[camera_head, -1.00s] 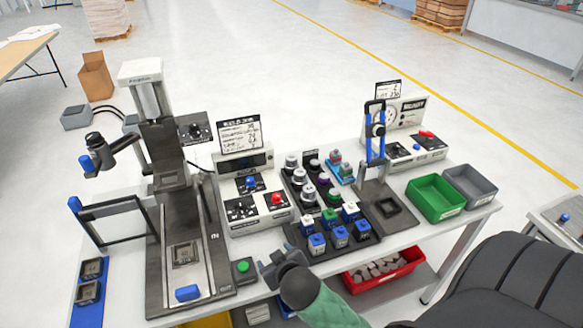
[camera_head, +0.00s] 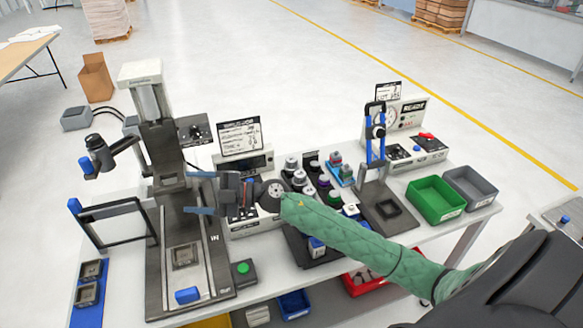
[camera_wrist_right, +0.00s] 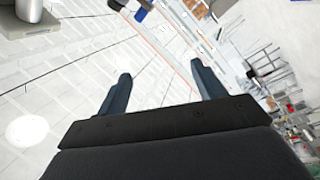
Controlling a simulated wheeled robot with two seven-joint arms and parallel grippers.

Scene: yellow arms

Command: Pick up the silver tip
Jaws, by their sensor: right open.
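Several silver-topped cylindrical pieces (camera_head: 292,163) stand in a black rack (camera_head: 297,241) on the bench, with darker and purple ones beside them. I cannot tell which of these is the silver tip. My right gripper (camera_head: 200,192) is open, its fingers pointing left in front of the press column, up and left of the rack. Its green-sleeved forearm hides much of the rack. In the right wrist view, the two fingers (camera_wrist_right: 163,82) are spread apart with nothing between them. My left gripper is not in view.
A press (camera_head: 165,150) with a tall column stands left of the rack. A control box (camera_head: 240,225) is partly behind my right gripper. A blue-handled hand press (camera_head: 376,150) and green (camera_head: 436,199) and grey bins (camera_head: 470,187) are at the right.

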